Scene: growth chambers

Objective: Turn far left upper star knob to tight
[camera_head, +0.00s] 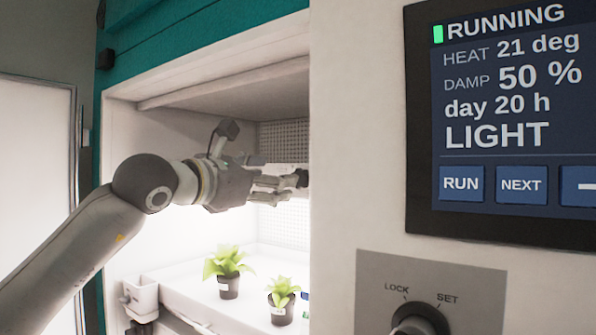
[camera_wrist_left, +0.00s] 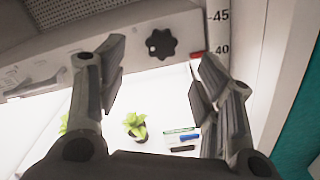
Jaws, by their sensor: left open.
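A black star knob (camera_wrist_left: 175,43) sits on a pale bar in the left wrist view, ahead of my left gripper (camera_wrist_left: 160,62) and between the lines of its two fingers. The gripper is open and empty, with the knob beyond its fingertips and a gap showing around it. In the head view my left gripper (camera_head: 284,182) reaches into the lit chamber from the left, above the plants. A small dark shape at its fingertips there is partly cut off by the white panel edge; I cannot tell if it is the knob. My right gripper is not in view.
Two potted plants (camera_head: 228,284) (camera_head: 281,303) stand on the white shelf below. A vertical scale (camera_wrist_left: 219,30) runs beside the knob. The white panel with the display (camera_head: 510,110) and lock dial (camera_head: 420,318) bounds the opening at right.

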